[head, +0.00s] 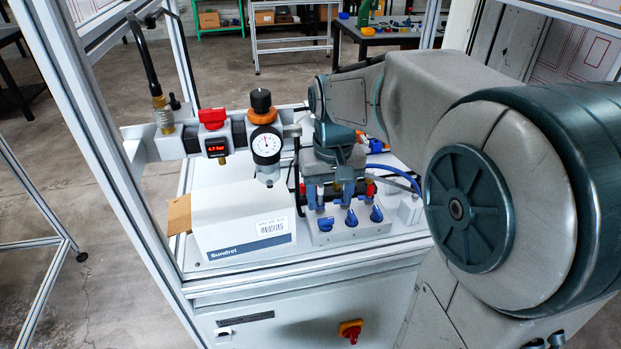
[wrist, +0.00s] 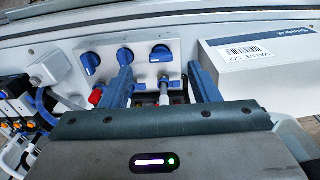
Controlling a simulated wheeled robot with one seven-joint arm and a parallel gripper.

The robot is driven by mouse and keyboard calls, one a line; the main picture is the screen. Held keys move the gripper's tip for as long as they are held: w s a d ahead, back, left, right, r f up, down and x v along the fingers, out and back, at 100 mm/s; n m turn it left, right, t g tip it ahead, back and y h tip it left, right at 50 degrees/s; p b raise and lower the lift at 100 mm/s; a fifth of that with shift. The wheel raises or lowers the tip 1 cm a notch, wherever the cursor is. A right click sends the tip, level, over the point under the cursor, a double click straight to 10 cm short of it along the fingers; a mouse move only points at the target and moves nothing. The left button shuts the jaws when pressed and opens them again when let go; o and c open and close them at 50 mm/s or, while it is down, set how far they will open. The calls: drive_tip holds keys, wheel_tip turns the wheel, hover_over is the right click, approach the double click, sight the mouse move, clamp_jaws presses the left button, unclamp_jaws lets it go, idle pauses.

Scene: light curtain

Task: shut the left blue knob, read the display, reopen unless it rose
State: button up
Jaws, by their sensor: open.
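Three blue knobs sit in a row on a light grey block. The left knob (head: 326,224) is nearest the white box; in the wrist view it is the rightmost one (wrist: 161,52). The middle knob (head: 351,218) and right knob (head: 376,213) sit beside it. My gripper (wrist: 159,62) is open and empty. Its fingertips appear either side of the left knob in the wrist view; I see no contact, and the height gap is unclear. The small display (head: 216,149) glows red and seems to read about 4.7 bar. In the head view my arm partly hides the area behind the knobs.
The white box (head: 240,218) stands close beside the left knob. A round gauge (head: 266,145), a red-topped valve (head: 212,118) and an orange-and-black regulator knob (head: 262,106) are behind it. Blue hoses (head: 395,172) run at the right. A red-yellow switch (head: 350,331) is on the cabinet front.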

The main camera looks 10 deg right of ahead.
sight(326, 219)
drive_tip(key=shift+w+r, duration=0.15)
drive_tip(key=shift+w, duration=0.7)
wheel_tip(326, 219, down, 7)
drive_tip(key=shift+f+p, duration=0.15)
drive_tip(key=shift+p, duration=0.15)
drive_tip(key=c, duration=1)
